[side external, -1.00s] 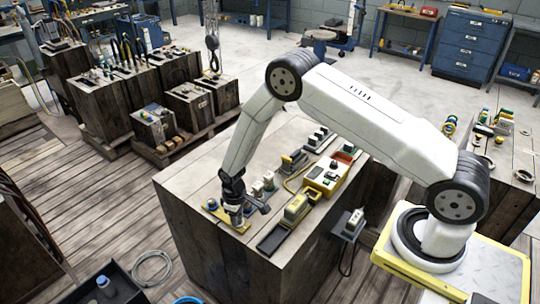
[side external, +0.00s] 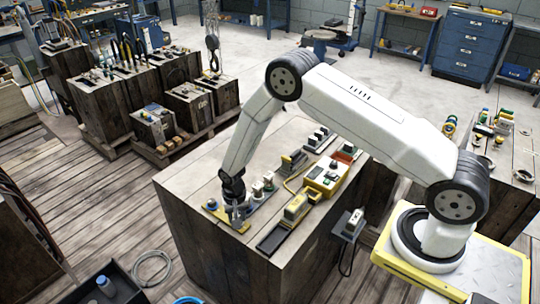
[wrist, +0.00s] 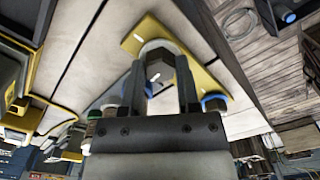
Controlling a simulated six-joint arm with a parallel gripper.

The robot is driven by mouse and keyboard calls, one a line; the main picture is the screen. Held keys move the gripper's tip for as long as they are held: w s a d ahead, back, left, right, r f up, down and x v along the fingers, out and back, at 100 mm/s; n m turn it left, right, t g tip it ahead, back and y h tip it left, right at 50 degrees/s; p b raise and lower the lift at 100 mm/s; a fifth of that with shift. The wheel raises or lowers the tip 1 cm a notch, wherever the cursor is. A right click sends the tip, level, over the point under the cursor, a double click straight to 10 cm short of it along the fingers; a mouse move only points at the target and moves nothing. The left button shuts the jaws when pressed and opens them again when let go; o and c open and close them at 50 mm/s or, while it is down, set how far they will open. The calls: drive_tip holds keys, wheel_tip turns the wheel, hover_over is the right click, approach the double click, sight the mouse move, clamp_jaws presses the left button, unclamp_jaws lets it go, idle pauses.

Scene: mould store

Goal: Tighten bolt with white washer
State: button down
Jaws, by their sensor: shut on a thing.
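My gripper (side external: 237,216) points down at the yellow plate (side external: 213,211) on the near left corner of the wooden block. In the wrist view, my gripper (wrist: 161,66) has its two dark fingers closed around a grey-white bolt (wrist: 156,47) standing on the yellow plate (wrist: 205,58). The fingers hide most of this bolt, and I cannot clearly make out its washer. A blue-ringed bolt (wrist: 213,101) stands on the same plate, to the right of the fingers. It also shows in the side view (side external: 211,203), left of my gripper.
Several bottle-like pieces (side external: 258,188) stand close behind my gripper. The block's front edge is close to the plate.

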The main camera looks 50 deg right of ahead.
drive_tip(key=m, duration=0.4)
drive_tip(key=shift+w+r+m, duration=0.15)
drive_tip(key=shift+m, duration=0.15)
drive_tip(key=m, duration=1.4)
drive_tip(key=shift+m, duration=0.4)
drive_tip(key=shift+c, duration=1.7)
unclamp_jaws()
